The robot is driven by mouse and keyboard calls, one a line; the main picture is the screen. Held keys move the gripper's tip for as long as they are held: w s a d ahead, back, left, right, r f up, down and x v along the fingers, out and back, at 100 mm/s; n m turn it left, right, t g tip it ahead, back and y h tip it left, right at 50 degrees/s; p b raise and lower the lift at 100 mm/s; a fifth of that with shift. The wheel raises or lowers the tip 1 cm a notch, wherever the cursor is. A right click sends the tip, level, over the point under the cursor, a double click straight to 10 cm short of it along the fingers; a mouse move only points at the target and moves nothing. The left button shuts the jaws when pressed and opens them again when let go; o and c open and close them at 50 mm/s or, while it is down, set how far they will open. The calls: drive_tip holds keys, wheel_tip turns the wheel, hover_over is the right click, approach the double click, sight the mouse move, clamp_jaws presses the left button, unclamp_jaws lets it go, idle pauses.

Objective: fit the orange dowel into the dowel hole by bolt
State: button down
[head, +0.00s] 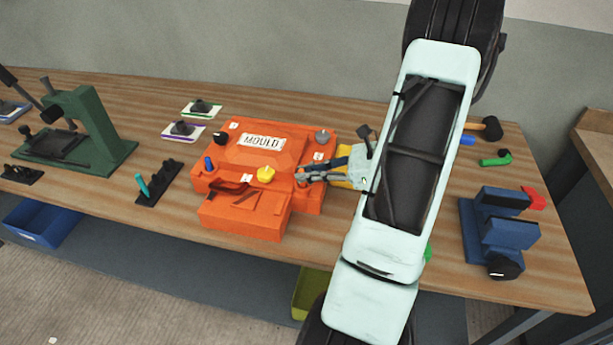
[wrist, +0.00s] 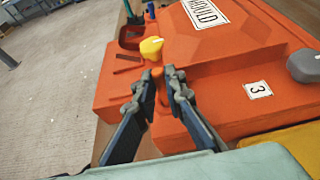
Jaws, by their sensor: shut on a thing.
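The orange mould (head: 243,205) lies on the bench and fills much of the wrist view (wrist: 230,50). My gripper (head: 300,177) is low over the mould's right front part, beside the yellow knob (head: 266,174). In the wrist view my gripper (wrist: 163,76) is shut on the orange dowel (wrist: 161,92), a narrow orange strip between the fingertips. The dowel blends with the mould, and its lower end is hidden. I cannot tell whether it is in a hole. The yellow knob (wrist: 151,47) stands just beyond the fingertips. No dowel hole or bolt shows clearly.
A blue pin (head: 208,163) and a grey knob (head: 322,136) stand on the mould. A black rack with a teal peg (head: 143,185) is left of it, with a green press (head: 85,135) farther left. A blue vice (head: 498,228) is at the right.

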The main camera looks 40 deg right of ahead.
drive_tip(key=c, duration=2)
unclamp_jaws()
drive_tip(key=shift+s+d, duration=0.1)
drive_tip(key=shift+d, duration=0.05)
drive_tip(key=shift+d, duration=0.1)
drive_tip(key=b+v, duration=0.1)
drive_tip(key=v, duration=1.1)
drive_tip(key=shift+r, duration=0.15)
drive_tip(key=shift+a, duration=0.3)
